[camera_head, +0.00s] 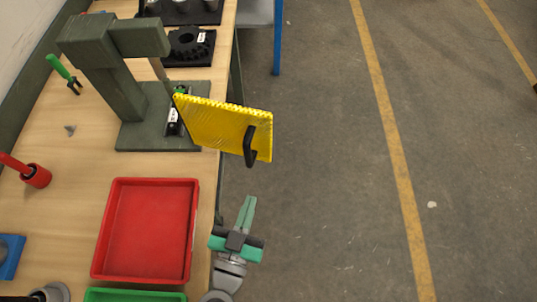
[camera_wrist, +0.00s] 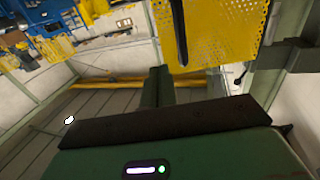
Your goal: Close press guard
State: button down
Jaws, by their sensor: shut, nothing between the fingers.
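The yellow perforated press guard (camera_head: 215,127) stands swung out from the grey-green press (camera_head: 122,85), jutting past the table's right edge. Its black handle (camera_head: 250,146) is on the guard's outer right part. The guard also fills the upper right of the wrist view (camera_wrist: 222,35), with the handle (camera_wrist: 179,30) near its left side. My gripper (camera_head: 250,200) is below the handle in the head view, apart from it, with its fingers together and empty. In the wrist view the fingertips (camera_wrist: 157,72) show just below the guard and handle.
A red tray (camera_head: 147,235) lies on the table left of my gripper, with a green tray (camera_head: 130,295) in front. A red holder (camera_head: 36,176) and a green-handled tool (camera_head: 65,74) are farther left. A black gear fixture (camera_head: 188,47) is behind the press. Open floor lies right.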

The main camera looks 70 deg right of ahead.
aim_at(268, 142)
jog(key=d, duration=1.4)
jog(key=shift+w+d, duration=0.15)
jog(key=shift+w, duration=0.1)
